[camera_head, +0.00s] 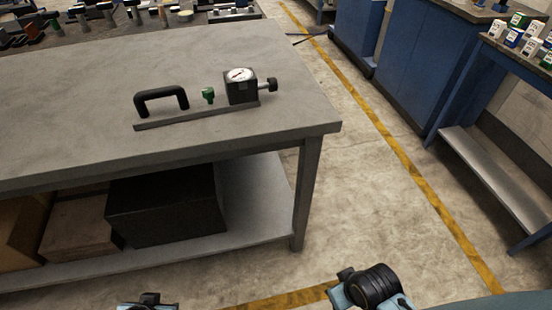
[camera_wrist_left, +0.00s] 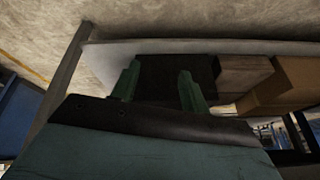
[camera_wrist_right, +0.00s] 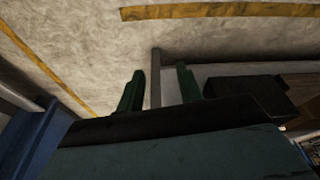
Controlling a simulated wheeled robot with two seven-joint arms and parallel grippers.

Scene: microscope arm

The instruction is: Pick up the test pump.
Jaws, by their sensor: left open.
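The test pump (camera_head: 197,115) lies on the grey table near its right end in the head view. It has a long flat base, a black handle at the left, a green knob in the middle and a black block with a white dial at the right. My left gripper (camera_wrist_left: 157,80) shows two green fingers apart, with nothing between them. My right gripper (camera_wrist_right: 160,80) also has its fingers apart and empty. Both are away from the pump, in front of the table. Neither wrist view shows the pump.
The table (camera_head: 60,100) has bare top around the pump. Its lower shelf (camera_head: 262,195) holds a black box (camera_head: 165,205) and brown boxes (camera_head: 80,225). Blue cabinets (camera_head: 425,75) stand at the right, with open floor (camera_head: 350,170) between. Cluttered tools lie at the back left.

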